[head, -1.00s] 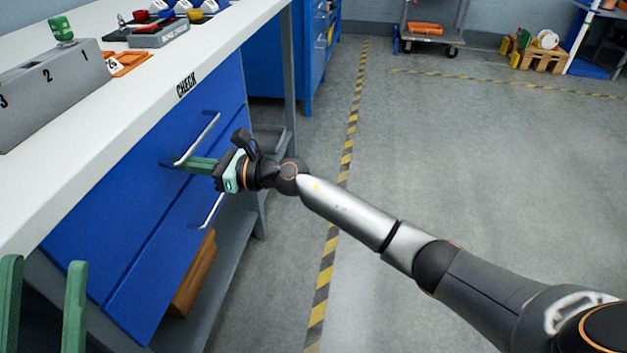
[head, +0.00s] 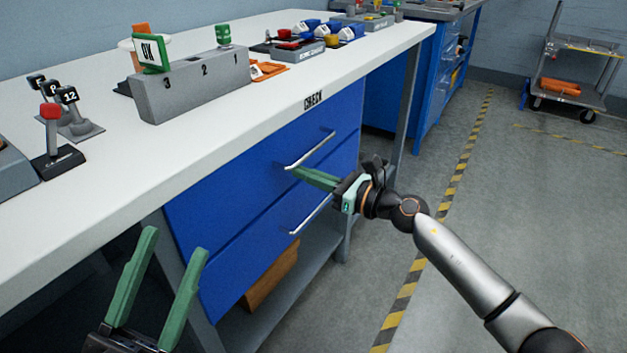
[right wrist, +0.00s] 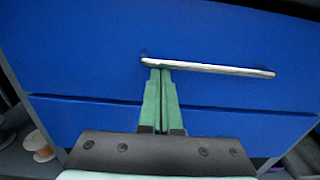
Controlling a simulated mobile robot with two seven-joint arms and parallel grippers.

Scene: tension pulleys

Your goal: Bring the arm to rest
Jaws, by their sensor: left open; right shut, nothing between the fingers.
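My right gripper (head: 308,177) is shut and empty. Its green fingertips are at the silver handle (head: 309,150) of the upper blue drawer (head: 345,125). In the right wrist view the closed fingers (right wrist: 161,78) reach up to the left part of the handle (right wrist: 215,68); I cannot tell whether they touch it. Both drawers look shut. My right arm (head: 465,270) stretches in from the lower right. My left gripper (head: 168,255) is open and empty in front of the workbench at the lower left, its two green fingers apart and pointing up.
The white workbench top (head: 330,75) carries a grey numbered block (head: 190,85), an OK sign (head: 151,52) and a red-knobbed lever (head: 52,140). A lower drawer handle (head: 311,215) is below my right gripper. A cart (head: 570,80) stands at the back right. The floor at right is open.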

